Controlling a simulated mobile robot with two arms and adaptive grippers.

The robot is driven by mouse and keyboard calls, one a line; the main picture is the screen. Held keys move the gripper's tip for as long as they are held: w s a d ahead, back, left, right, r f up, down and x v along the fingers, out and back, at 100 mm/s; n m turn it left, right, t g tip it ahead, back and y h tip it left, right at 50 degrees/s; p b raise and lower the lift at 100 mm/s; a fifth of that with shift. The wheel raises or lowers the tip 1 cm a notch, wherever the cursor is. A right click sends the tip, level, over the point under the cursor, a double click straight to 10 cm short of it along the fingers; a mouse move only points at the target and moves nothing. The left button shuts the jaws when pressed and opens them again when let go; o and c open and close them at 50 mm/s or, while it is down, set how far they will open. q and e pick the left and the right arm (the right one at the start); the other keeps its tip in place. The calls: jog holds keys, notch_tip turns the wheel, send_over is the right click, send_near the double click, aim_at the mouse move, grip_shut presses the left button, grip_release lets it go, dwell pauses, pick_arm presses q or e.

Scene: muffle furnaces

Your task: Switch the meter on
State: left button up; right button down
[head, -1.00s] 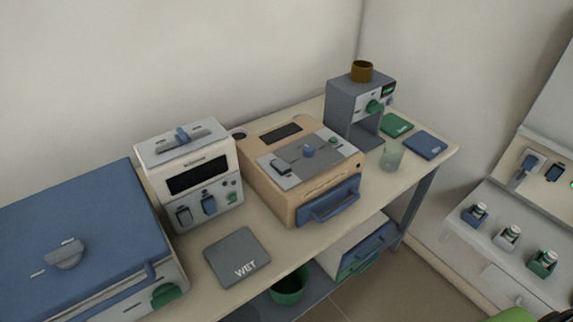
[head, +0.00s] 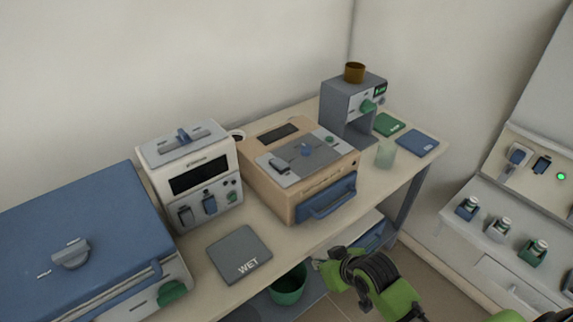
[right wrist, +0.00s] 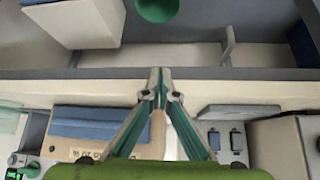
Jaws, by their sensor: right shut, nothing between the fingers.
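A white box with a dark, blank display (head: 199,176) stands on the bench and looks most like the meter. Its front has a black switch (head: 185,216), a blue switch (head: 209,203) and a green one (head: 232,197) below the display. A blue lever (head: 182,135) is on its top. In the right wrist view, part of its front (right wrist: 226,142) shows behind the fingers. My right gripper (head: 319,264) is shut and empty, in front of the bench edge and right of the box, apart from it. Its closed fingertips show in the wrist view (right wrist: 158,72). My left gripper is out of view.
A tan device with a blue handle (head: 327,197) stands right of the white box. A grey WET mat (head: 239,254) lies in front. A large blue-lidded unit (head: 80,235) is at left. A glass (head: 385,154) stands at right; a green bin (head: 289,286) is below.

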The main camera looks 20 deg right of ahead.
jog(key=w+r+t+y, duration=0.1)
jog(key=w+r, duration=0.3)
jog(key=r, duration=0.4)
jog(key=w+r+n+t+y, duration=0.1)
jog(key=w+r, duration=0.3)
jog(key=r, duration=0.5)
jog(key=w+r+t+y, duration=0.1)
jog(key=w+r+t, duration=0.2)
jog(key=r, duration=0.6)
jog(key=shift+w+d+r+n+t, duration=0.3)
jog(key=shift+w+d, duration=0.15)
jog(key=shift+w, duration=0.65)
jog(key=shift+w+f, duration=0.15)
jog(key=p, duration=0.2)
send_over(279, 164)
jog(key=s+d, duration=0.2)
jog(key=s, duration=0.1)
jog(key=f, duration=0.3)
jog(key=shift+w+a+f, duration=0.1)
jog(key=shift+a+f, duration=0.1)
jog(key=shift+a, duration=0.05)
notch_tip(279, 164, down, 3)
jog(key=shift+r+p, duration=0.2)
jog(key=shift+p, duration=0.2)
jog(key=shift+s+f, duration=0.2)
jog(key=shift+f, duration=0.65)
